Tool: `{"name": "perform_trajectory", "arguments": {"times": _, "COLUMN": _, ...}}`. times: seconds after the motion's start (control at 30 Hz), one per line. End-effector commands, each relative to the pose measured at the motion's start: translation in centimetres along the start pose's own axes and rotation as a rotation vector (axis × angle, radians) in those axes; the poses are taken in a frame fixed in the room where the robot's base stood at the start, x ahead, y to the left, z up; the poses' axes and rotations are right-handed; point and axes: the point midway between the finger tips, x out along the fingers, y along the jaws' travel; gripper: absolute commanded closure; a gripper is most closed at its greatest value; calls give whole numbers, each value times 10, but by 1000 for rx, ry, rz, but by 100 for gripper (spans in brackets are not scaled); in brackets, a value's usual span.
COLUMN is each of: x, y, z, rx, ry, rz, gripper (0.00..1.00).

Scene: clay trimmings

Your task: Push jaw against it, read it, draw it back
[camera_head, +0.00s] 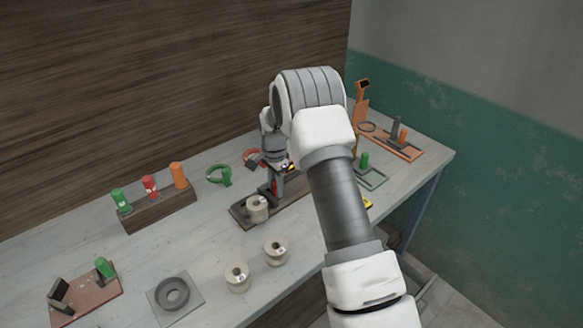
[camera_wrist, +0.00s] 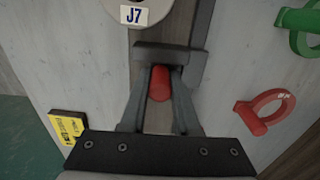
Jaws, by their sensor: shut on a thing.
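In the wrist view a red peg handle (camera_wrist: 160,84) stands between the two fingers of my gripper (camera_wrist: 159,88), which is shut on it. A dark grey sliding jaw (camera_wrist: 168,51) lies just beyond the handle, across the rail. A cream spool (camera_wrist: 138,10) labelled J7 stands past the jaw; a narrow gap shows between them in this view. In the head view my gripper (camera_head: 276,182) is over the dark bench fixture (camera_head: 240,212), and the spool (camera_head: 257,209) sits at its near left end. I cannot make out a reading scale.
A yellow block (camera_wrist: 67,124) with dark print lies left of my gripper. A green ring gauge (camera_wrist: 303,22) and a red one (camera_wrist: 266,112) lie to the right. Two more cream spools (camera_head: 237,278) (camera_head: 276,252) stand in front. A wooden peg rack (camera_head: 160,209) is at left.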

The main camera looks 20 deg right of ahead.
Motion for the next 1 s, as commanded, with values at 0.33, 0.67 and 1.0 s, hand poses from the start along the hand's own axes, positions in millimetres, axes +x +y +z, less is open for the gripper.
{"name": "perform_trajectory", "arguments": {"times": 0.33, "x": 0, "y": 0, "z": 1, "rx": -2, "ry": -1, "rz": 0, "gripper": 100}}
{"name": "perform_trajectory", "arguments": {"times": 0.67, "x": 0, "y": 0, "z": -3, "rx": -1, "ry": 0, "rz": 0, "gripper": 100}}
{"name": "perform_trajectory", "arguments": {"times": 1.0, "x": 0, "y": 0, "z": -7, "rx": -1, "ry": 0, "rz": 0, "gripper": 100}}
